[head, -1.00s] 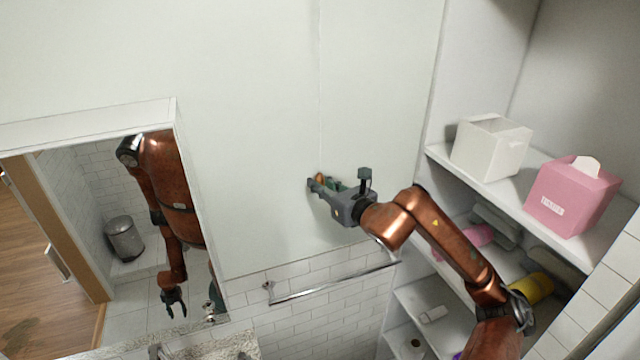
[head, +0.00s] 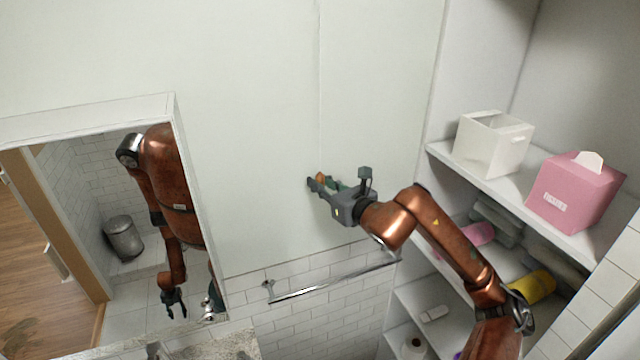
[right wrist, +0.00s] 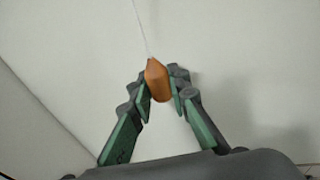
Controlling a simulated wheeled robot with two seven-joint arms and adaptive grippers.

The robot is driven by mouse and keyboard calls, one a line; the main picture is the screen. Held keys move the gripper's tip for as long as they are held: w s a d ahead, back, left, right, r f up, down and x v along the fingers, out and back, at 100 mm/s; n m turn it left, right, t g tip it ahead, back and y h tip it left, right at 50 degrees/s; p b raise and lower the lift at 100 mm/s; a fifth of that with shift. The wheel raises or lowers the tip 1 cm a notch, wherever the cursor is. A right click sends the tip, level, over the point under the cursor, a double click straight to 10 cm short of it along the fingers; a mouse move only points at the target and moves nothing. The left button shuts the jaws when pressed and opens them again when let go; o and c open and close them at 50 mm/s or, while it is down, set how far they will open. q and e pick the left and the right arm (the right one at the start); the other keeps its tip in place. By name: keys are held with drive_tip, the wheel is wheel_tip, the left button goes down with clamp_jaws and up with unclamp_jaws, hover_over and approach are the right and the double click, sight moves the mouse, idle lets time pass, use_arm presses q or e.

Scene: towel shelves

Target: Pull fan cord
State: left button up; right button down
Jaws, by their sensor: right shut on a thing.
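The fan cord (head: 319,90) hangs as a thin pale line in front of the wall in the head view. Its orange-brown wooden pull (right wrist: 157,80) shows clearly in the right wrist view, with the thin cord rising from its top. My right gripper (head: 318,182) is shut on the pull, which sits between its fingertips (right wrist: 162,88). In the head view only a small orange bit of the pull shows between the fingers. My left gripper is seen directly in no view; an arm of mine shows in the mirror.
White shelves on the right hold a white box (head: 492,145), a pink tissue box (head: 573,193) and rolled towels. A metal towel bar (head: 335,281) runs below my right gripper. A framed mirror (head: 88,118) stands at left. The wall around the gripper is clear.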

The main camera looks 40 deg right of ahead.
drive_tip(key=shift+f, duration=0.15)
drive_tip(key=c, duration=1.7)
unclamp_jaws()
drive_tip(key=shift+c, duration=0.2)
drive_tip(key=s+a+r, duration=0.1)
drive_tip(key=s+r, duration=0.1)
drive_tip(key=s, duration=1)
drive_tip(key=shift+a, duration=0.1)
